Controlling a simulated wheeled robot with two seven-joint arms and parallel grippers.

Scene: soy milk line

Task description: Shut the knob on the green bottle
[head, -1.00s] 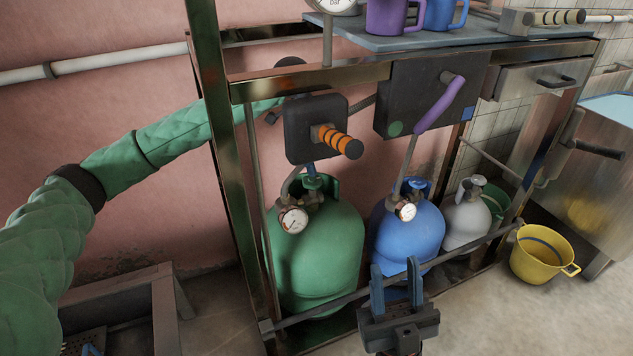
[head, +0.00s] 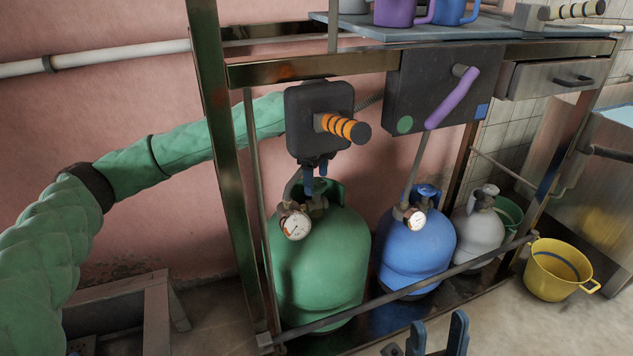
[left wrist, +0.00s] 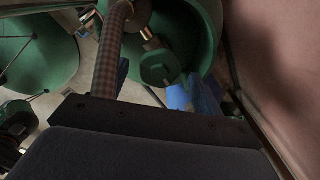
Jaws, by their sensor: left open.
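The green bottle (head: 322,258) stands upright in the metal frame, with a round gauge (head: 295,225) at its neck. My left gripper (head: 315,172) is at the bottle's top, under the black box, its blue fingers pointing down. It is open. In the left wrist view, a round green knob (left wrist: 158,66) sits on the valve within the bottle's green collar (left wrist: 208,38), ahead of the fingers; whether they touch it cannot be told. In the head view the knob is mostly hidden. My right gripper (head: 438,335) is open and empty at the bottom edge.
A black box with an orange-striped handle (head: 340,127) hangs above the green bottle. A blue bottle (head: 417,245) and a grey one (head: 478,232) stand to the right. A rail (head: 400,293) crosses in front. A dark hose (left wrist: 110,50) crosses the left wrist view.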

